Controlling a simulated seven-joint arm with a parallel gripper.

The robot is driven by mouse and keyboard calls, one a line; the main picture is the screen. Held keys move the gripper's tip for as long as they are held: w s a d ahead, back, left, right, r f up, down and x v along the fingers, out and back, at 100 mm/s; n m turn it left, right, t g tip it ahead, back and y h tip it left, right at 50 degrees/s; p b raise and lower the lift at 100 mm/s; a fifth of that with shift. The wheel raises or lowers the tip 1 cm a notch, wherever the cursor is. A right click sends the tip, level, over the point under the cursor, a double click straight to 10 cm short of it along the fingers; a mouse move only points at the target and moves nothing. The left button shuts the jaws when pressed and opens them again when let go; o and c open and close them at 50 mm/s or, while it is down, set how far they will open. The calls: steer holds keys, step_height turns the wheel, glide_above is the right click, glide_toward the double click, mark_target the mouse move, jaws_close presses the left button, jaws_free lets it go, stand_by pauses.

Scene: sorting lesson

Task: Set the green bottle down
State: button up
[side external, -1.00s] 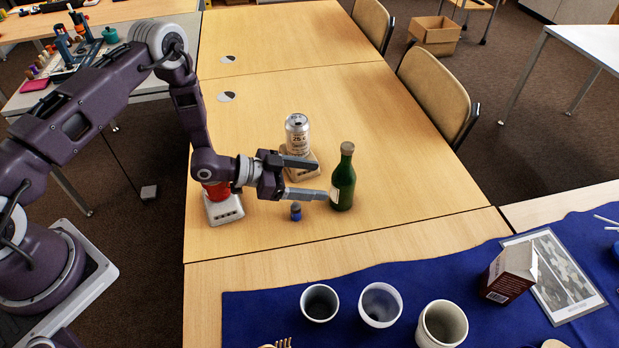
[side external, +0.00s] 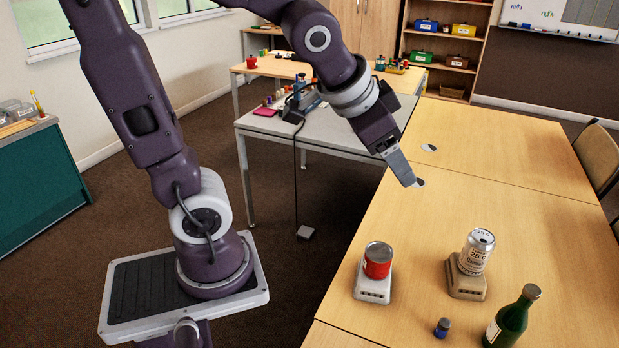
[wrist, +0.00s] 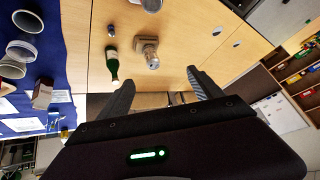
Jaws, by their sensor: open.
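The green bottle (side external: 509,319) stands upright on the wooden table at the lower right of the side view, its base cut off by the frame edge. It also shows in the wrist view (wrist: 112,62), left of the can. My gripper (side external: 412,183) is raised well away from the bottle, over the far left part of the table. In the wrist view its two fingers (wrist: 160,85) are spread apart with nothing between them.
A silver can (side external: 478,252) sits on a tan stand (side external: 466,281). A red can (side external: 378,262) sits on a white stand (side external: 372,288). A small blue bottle (side external: 442,327) stands near the green bottle. The table (side external: 480,140) beyond the cans is clear.

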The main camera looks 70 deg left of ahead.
steer(key=s+d+n+g+h, duration=0.1)
steer(key=s+d, duration=0.1)
steer(key=s, duration=1.2)
steer(key=shift+s+d+n+g, duration=0.35)
steer(key=shift+s+n+g, duration=0.05)
